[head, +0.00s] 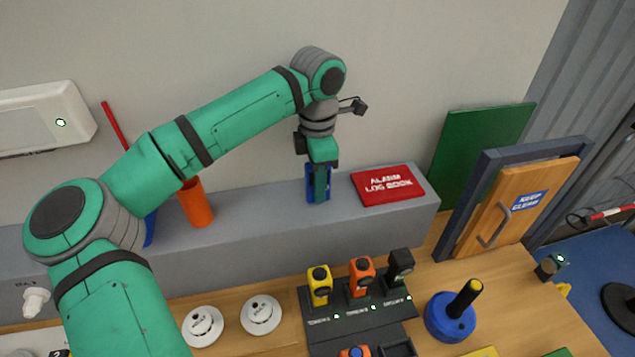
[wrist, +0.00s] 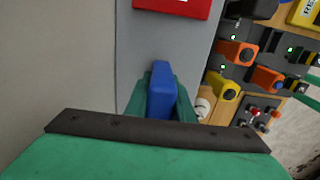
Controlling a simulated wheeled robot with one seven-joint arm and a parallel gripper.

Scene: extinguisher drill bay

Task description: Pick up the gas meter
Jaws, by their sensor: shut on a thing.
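My gripper (head: 319,184) points down at the grey ledge along the wall. It is shut on a narrow blue thing (head: 311,193), which is upright at the ledge and mostly hidden by the fingers. In the wrist view the blue thing (wrist: 161,84) sits between the two green fingers (wrist: 160,106). I cannot tell whether it is a gas meter, or whether it still touches the ledge. Meter-like devices stand in a dark dock (head: 345,322): a yellow one (head: 319,286), an orange one (head: 361,277) and a black one (head: 399,266).
A red alarm log book (head: 388,186) lies on the ledge (head: 255,212) right of my gripper. An orange cup (head: 196,205) stands to the left. White round detectors (head: 262,314), a blue round base with a black post (head: 450,316) and a small wooden door (head: 517,205) are on the bench.

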